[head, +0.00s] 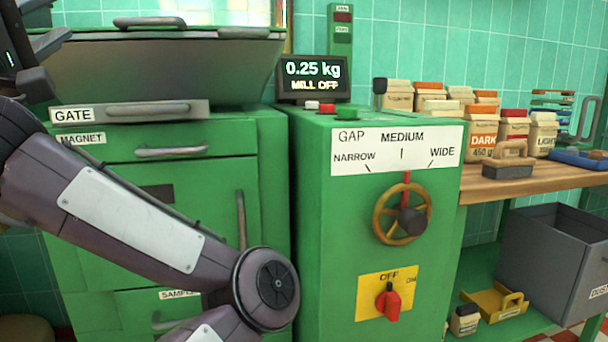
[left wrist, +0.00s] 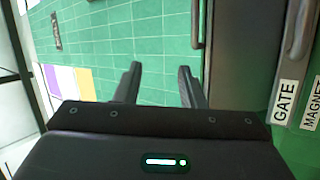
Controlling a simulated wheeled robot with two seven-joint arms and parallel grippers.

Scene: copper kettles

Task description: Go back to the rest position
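My left gripper (left wrist: 160,70) is open and empty in the left wrist view. Its two dark fingers stand apart with only green tiled wall behind them. In the head view it shows only partly at the upper left edge, beside the grey hopper (head: 165,68), and my left arm crosses the lower left of the picture. My right gripper is not in view.
The green mill's display (head: 313,80) reads 0.25 kg, MILL OFF. The handwheel (head: 386,222) and red switch (head: 390,303) face me. The GATE handle (head: 140,110) is close to my left arm. A wooden shelf (head: 560,178) with several paper bags stands right.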

